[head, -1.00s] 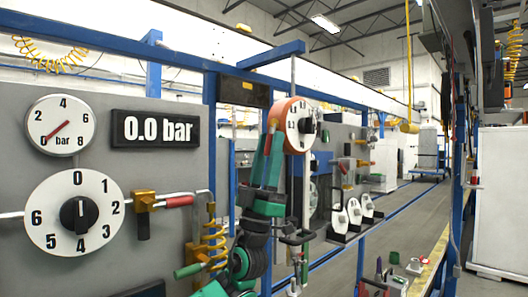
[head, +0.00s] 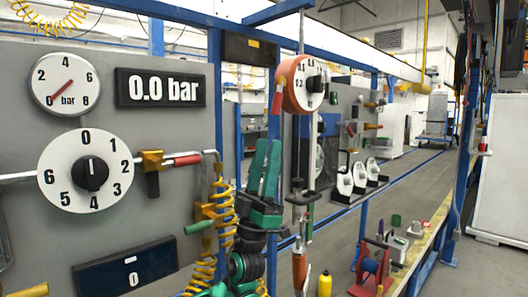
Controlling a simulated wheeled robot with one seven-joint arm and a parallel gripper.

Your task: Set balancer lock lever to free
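The balancer (head: 298,84) is an orange drum with a white numbered face and a black knob, hung from the blue frame in the head view. Its lock lever, a red-handled lever (head: 277,103), hangs down at the drum's left side. My green gripper (head: 269,143) points upward, just below and left of the lever in the picture. Its fingers look parted with nothing between them. It appears apart from the lever, though the depth between them is hard to judge.
Left is a grey panel with a pressure gauge (head: 65,83), a 0.0 bar display (head: 160,88), a numbered dial (head: 88,171) and a red-handled valve (head: 180,160). An orange-handled tool (head: 299,268) hangs below the balancer. A bench at lower right holds a red reel (head: 371,270).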

